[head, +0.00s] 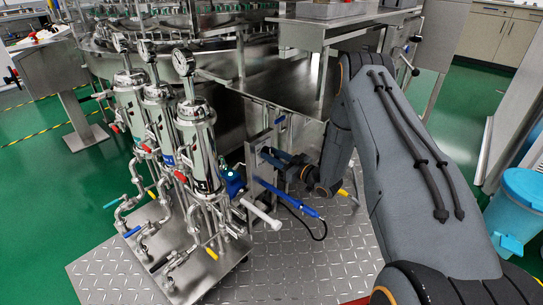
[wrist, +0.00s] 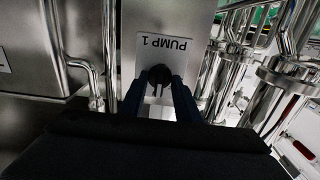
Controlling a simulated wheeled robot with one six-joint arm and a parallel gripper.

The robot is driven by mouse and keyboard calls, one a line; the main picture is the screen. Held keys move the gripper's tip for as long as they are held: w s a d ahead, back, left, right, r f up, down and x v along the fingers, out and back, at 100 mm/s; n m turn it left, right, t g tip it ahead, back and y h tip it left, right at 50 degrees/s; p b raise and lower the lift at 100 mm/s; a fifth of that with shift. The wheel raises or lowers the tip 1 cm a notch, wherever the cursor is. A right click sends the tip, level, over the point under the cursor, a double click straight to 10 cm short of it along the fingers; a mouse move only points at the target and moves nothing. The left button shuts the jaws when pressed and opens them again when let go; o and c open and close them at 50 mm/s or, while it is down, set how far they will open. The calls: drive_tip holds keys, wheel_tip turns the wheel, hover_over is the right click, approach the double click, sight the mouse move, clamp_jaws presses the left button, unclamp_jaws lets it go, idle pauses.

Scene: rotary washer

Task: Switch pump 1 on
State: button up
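A white plate marked PUMP 1 (wrist: 180,46) shows upside down in the wrist view. A black rotary knob (wrist: 158,82) sits at the plate's lower part in that view. My gripper (wrist: 159,92) has its two blue fingers on either side of the knob, with a gap between them; contact is not clear. In the head view my gripper (head: 268,155) is up against a steel control post (head: 254,165) and the knob is hidden there.
Several steel filter columns with gauges (head: 200,150) stand left of the post. A blue pump (head: 233,182) and a white-handled pipe (head: 262,214) are low beside it. A steel table (head: 325,25) is behind. A blue bin (head: 520,205) stands at right.

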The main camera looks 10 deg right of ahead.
drive_tip(key=p+v, duration=0.1)
drive_tip(key=v, duration=0.6)
drive_tip(key=shift+s+d, duration=0.2)
drive_tip(key=shift+s, duration=0.05)
